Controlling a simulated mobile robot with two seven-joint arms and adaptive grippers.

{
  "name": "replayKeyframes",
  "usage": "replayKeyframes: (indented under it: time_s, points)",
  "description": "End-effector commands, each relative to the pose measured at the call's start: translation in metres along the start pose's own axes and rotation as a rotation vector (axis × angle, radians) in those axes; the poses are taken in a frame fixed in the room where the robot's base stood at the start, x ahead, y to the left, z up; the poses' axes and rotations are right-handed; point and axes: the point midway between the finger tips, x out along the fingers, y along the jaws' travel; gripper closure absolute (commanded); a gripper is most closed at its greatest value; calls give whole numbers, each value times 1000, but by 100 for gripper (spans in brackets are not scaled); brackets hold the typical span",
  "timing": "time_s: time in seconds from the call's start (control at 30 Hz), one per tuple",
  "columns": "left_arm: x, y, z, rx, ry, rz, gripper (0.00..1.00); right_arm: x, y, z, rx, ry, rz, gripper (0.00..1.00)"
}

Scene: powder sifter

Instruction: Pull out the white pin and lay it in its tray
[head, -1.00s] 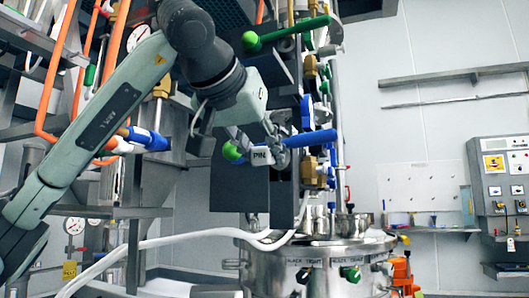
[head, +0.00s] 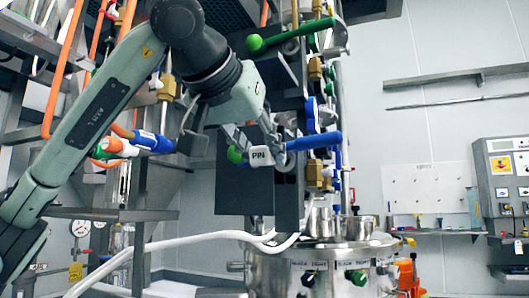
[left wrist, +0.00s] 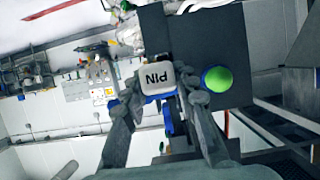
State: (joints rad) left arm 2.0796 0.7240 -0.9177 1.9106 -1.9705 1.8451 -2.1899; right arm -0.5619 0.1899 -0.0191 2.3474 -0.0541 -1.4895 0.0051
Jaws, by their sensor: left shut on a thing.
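The white pin shows as a white tag marked PIN (head: 261,157) on the front of a dark block, in the middle of the head view. The tag also shows in the left wrist view (left wrist: 158,79), upside down. My left gripper (head: 272,143) is at the tag, its fingers on either side of it and shut on it; its two fingers also show in the left wrist view (left wrist: 158,100). The pin's shaft is hidden, so I cannot tell how deep it sits. I cannot make out which thing is the pin's tray. My right gripper is not in view.
A blue handle (head: 314,141) and a green ball knob (head: 235,155) are close to the tag. A green lever (head: 290,36) is above. A steel vessel (head: 315,270) stands below with a white hose (head: 175,243) across its front. A wall shelf (head: 437,232) is at the right.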

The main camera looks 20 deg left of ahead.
Motion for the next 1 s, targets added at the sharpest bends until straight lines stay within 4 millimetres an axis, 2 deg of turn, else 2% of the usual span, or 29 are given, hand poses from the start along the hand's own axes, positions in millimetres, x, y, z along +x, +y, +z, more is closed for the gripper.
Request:
replayKeyframes:
  time_s: [1.0]
  points:
    - [-24, 0, 9, 1, 1, 0, 100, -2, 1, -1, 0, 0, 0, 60]
